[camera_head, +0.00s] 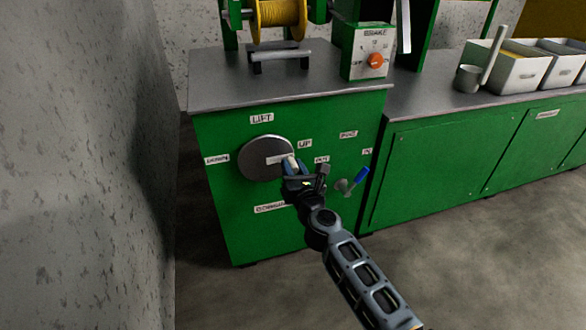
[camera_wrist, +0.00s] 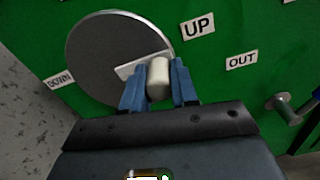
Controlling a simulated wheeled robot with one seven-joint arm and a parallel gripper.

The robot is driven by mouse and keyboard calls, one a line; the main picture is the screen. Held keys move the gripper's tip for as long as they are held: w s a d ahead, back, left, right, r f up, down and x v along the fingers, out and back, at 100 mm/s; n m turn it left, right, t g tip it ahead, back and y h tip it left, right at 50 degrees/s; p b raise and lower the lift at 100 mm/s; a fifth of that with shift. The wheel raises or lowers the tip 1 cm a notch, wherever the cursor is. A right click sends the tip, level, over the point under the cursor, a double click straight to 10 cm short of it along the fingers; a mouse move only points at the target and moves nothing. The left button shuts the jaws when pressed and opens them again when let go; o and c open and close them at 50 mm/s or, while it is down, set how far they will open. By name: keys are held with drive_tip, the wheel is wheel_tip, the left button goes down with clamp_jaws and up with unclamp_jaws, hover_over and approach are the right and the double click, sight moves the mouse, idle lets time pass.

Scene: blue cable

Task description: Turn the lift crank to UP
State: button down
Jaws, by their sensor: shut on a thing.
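The lift crank is a round grey disc (camera_head: 258,160) on the green cabinet front, under a LIFT label (camera_head: 262,118). Its pale knob (camera_head: 289,163) sits at the disc's right side, toward the UP label (camera_head: 305,144). In the wrist view the disc (camera_wrist: 105,60) carries a light bar running to the white knob (camera_wrist: 158,78). My gripper (camera_wrist: 159,88) has its blue fingers on both sides of the knob, shut on it. The UP label (camera_wrist: 198,26) is up and right of the knob; the DOWN label (camera_wrist: 60,82) is at the disc's left.
A blue-handled lever (camera_head: 352,180) sticks out right of the crank, near the OUT label (camera_head: 321,160). A brake box with an orange knob (camera_head: 376,61) and a yellow cable spool (camera_head: 278,15) stand above. A rough grey wall (camera_head: 85,150) is at the left.

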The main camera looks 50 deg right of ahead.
drive_tip(key=shift+s+d+f, duration=0.15)
drive_tip(key=shift+f, duration=0.1)
drive_tip(key=c, duration=1.2)
unclamp_jaws()
drive_tip(key=o, duration=0.3)
drive_tip(key=shift+r, duration=0.15)
drive_tip(key=shift+o, duration=0.2)
drive_tip(key=v, duration=0.7)
drive_tip(key=shift+s+a, duration=0.25)
drive_tip(key=shift+a, duration=0.1)
